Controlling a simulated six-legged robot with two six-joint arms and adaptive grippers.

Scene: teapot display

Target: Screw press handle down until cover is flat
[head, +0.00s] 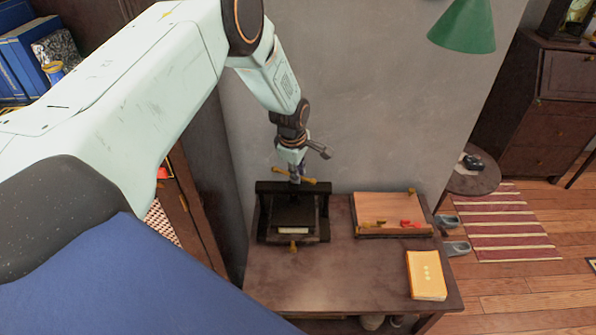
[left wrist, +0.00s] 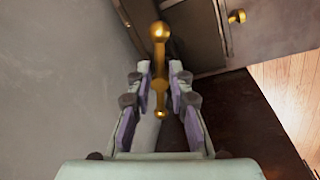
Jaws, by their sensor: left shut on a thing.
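The black screw press (head: 293,213) stands at the left back of the brown table. Its brass handle (head: 294,175) is a bar with rounded ends across the top of the screw. The handle also shows in the left wrist view (left wrist: 160,60), running away between the fingers. My left gripper (head: 297,168) is above the press, pointing down, shut on the handle; it also shows in the left wrist view (left wrist: 160,100). A pale block or paper (head: 293,230) shows under the press plate at the front. Whether the cover lies flat cannot be told. My right gripper is not in view.
A wooden tray (head: 360,233) with small brass and red items stands right of the press. A yellow book (head: 426,274) lies at the table's right front. The table's front middle (head: 320,280) is clear. A grey wall (head: 370,100) rises close behind the press.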

